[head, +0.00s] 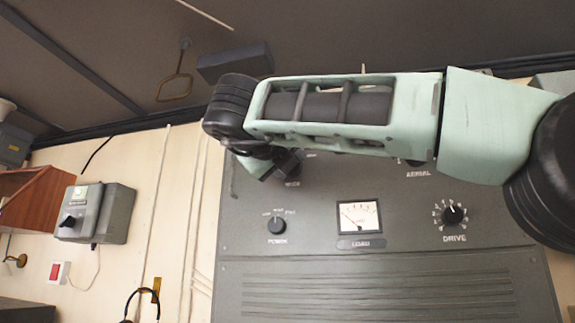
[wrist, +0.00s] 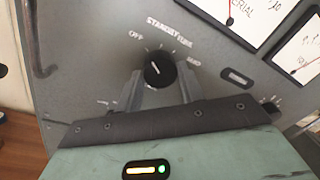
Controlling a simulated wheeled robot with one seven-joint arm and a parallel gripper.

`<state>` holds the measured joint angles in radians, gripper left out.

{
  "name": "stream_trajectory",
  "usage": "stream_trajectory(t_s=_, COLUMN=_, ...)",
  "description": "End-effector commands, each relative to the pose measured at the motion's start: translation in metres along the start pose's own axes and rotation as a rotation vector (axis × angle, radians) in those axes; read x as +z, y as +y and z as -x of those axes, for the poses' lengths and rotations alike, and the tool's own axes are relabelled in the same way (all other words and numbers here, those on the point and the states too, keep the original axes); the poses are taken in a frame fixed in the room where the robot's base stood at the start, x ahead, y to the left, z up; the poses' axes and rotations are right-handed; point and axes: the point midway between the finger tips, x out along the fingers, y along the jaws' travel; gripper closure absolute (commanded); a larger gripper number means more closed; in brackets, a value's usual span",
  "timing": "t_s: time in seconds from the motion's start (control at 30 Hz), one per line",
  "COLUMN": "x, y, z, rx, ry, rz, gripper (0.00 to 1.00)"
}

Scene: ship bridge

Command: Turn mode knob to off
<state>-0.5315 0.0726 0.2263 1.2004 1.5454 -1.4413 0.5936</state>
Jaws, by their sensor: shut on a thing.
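The mode knob (wrist: 157,71) is a round black knob with a white pointer line on the grey panel. In the wrist view the line points up and left, roughly toward the OFF label; I cannot tell whether it sits exactly on that mark. STANDBY, TUNE and another label are spread around it. My gripper (wrist: 160,84) is shut on the knob, with one finger on each side. In the head view my gripper (head: 285,164) is at the panel's upper left, above a small MODE label, and hides the knob there.
The radio panel (head: 390,265) also carries a power knob (head: 277,226), a meter (head: 359,216) and a drive knob (head: 453,215) below my arm. A grey switch box (head: 98,214) is on the wall at left. More meters (wrist: 224,15) are close at the wrist view's upper right.

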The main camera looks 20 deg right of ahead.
Motion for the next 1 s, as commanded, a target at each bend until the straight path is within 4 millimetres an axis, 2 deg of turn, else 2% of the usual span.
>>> stream_trajectory(t_s=0.3, x=-0.0001, y=0.0001, z=0.0004, rx=0.000, ry=-0.010, rz=0.105, gripper=0.84)
stream_trajectory(t_s=0.77, x=0.0000, y=0.0001, z=0.0005, rx=0.000, ry=-0.011, rz=0.119, gripper=0.84)
stream_trajectory(t_s=0.8, x=0.0000, y=0.0001, z=0.0005, rx=0.000, ry=-0.011, rz=0.119, gripper=0.56)
stream_trajectory(t_s=0.87, x=0.0000, y=0.0001, z=0.0005, rx=0.000, ry=-0.011, rz=0.119, gripper=0.40)
stream_trajectory(t_s=1.0, x=-0.0001, y=0.0001, z=0.0004, rx=0.000, ry=-0.011, rz=0.118, gripper=0.40)
